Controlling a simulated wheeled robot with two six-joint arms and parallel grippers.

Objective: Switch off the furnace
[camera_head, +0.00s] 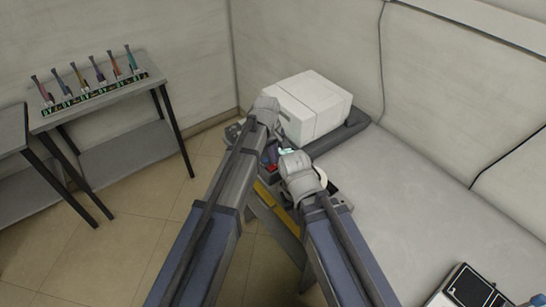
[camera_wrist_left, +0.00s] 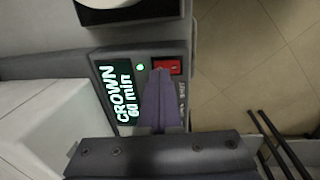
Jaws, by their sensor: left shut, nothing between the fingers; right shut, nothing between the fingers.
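The furnace (camera_head: 315,103) is a white block on a grey base against the back wall. Its front panel shows in the left wrist view, with a lit display (camera_wrist_left: 118,95) reading "CROWN 60 min", a lit green lamp (camera_wrist_left: 140,68) and a red switch (camera_wrist_left: 168,67). My left gripper (camera_wrist_left: 162,76) is shut and empty, its purple fingertips over the panel at the red switch's near edge; I cannot tell whether they touch. In the head view it is partly hidden (camera_head: 268,156). My right gripper (camera_head: 299,168) is beside the panel, shut, its fingertips hard to see.
A rack of several coloured tools (camera_head: 92,88) stands on a grey table (camera_head: 148,84) at the left. A grey bench surface (camera_head: 400,195) extends right of the furnace, mostly clear. A round white thing (camera_wrist_left: 110,3) is beside the panel.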

